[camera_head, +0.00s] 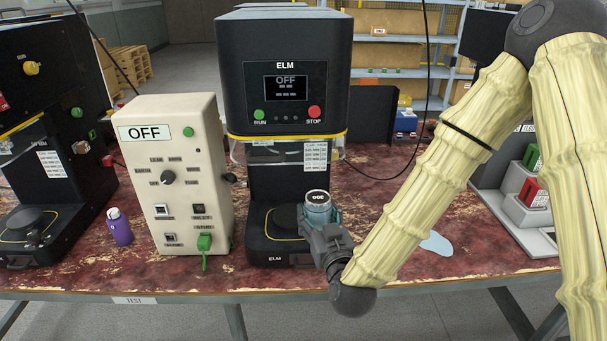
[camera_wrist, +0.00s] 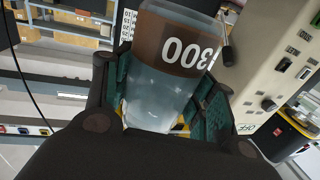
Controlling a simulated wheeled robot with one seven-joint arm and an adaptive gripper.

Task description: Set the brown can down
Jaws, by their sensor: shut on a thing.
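The brown can (camera_wrist: 182,45) shows in the wrist view as a clear, greyish body with a brown band and white digits that look like 300. In the head view the can (camera_head: 318,207) appears upright, its top at the right front of the ELM machine's round plate (camera_head: 287,222). My gripper (camera_head: 320,228) is shut around its sides; its dark green pads flank the can in the wrist view (camera_wrist: 165,100). My gripper hides the can's lower part in the head view, so I cannot tell whether its bottom touches anything.
The black ELM machine (camera_head: 284,75) reads OFF. A beige control box (camera_head: 178,180), also OFF, stands left of it, with a purple bottle (camera_head: 119,227) farther left. A pale blue puddle-like patch (camera_head: 436,243) lies on the worn red table (camera_head: 390,190), right of my forearm. A grey stand (camera_head: 520,215) holds coloured blocks.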

